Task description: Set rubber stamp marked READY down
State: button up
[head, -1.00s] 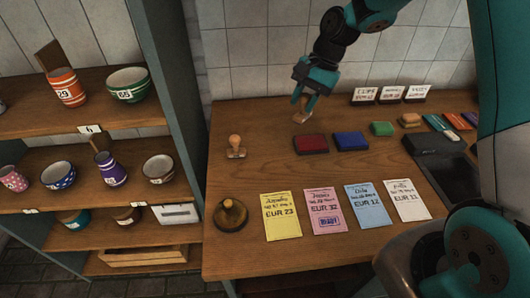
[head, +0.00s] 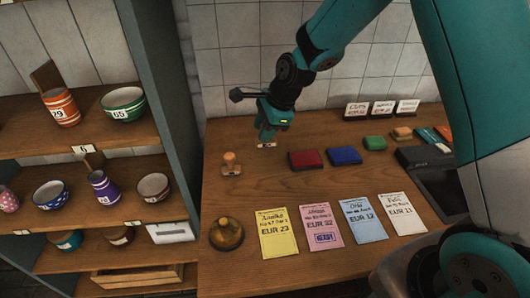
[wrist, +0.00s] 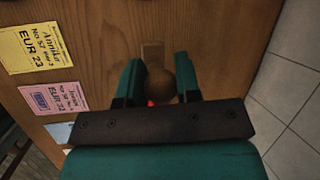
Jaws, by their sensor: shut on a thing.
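My gripper (head: 267,132) is shut on a small rubber stamp (head: 267,146), which hangs below the fingers above the back left of the wooden table (head: 275,190). In the wrist view its round brown knob (wrist: 161,85) sits between the two fingers. A pale wooden block (wrist: 152,52) shows beyond the knob; I cannot tell if it is the held stamp's base or another stamp. Any word on the held stamp is too small to read. A second wooden stamp (head: 231,165) stands upright on the table, left of my gripper.
Red (head: 306,159), blue (head: 344,156) and green (head: 374,143) pads lie to the right. Yellow (head: 278,233), pink (head: 321,228), blue (head: 363,220) and white (head: 399,213) cards lie in front. A round dark-brown object (head: 227,234) stands front left. Shelves with pots are left.

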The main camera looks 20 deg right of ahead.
notch_tip(320, 180, down, 9)
jog(key=shift+f+p, duration=0.1)
jog(key=shift+p, duration=0.6)
jog(key=o, duration=0.8)
jog(key=shift+f, duration=0.1)
